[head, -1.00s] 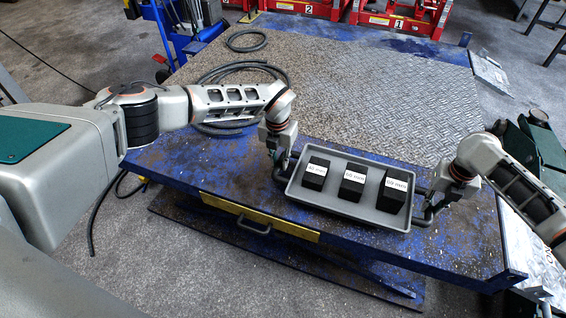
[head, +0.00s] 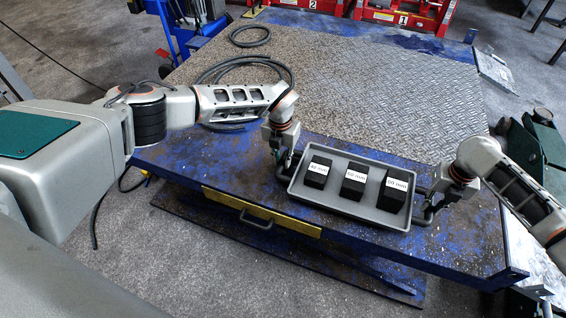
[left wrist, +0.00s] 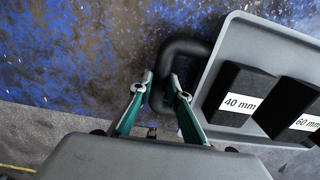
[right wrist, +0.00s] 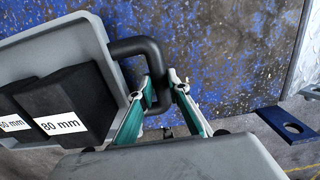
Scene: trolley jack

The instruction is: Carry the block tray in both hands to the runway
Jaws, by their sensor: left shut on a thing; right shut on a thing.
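The grey block tray (head: 340,206) is near the front edge of the blue work table, with a black handle at each end. It holds three black blocks in a row: 40 mm (head: 317,175), 60 mm (head: 353,185) and 80 mm (head: 392,193). My left gripper (head: 284,168) is shut on the left handle, which shows in the left wrist view (left wrist: 184,47). My right gripper (head: 437,197) is shut on the right handle, which shows in the right wrist view (right wrist: 135,46). The tray looks about level. I cannot tell whether it touches the table. I cannot make out a runway.
The blue table (head: 190,152) has a worn tread-plate top (head: 380,100), clear behind the tray. A coiled black hose (head: 245,64) lies on its back left. Red equipment numbered 2 (head: 312,5) and 1 (head: 402,18) stands beyond. A green machine (head: 540,140) stands at the right.

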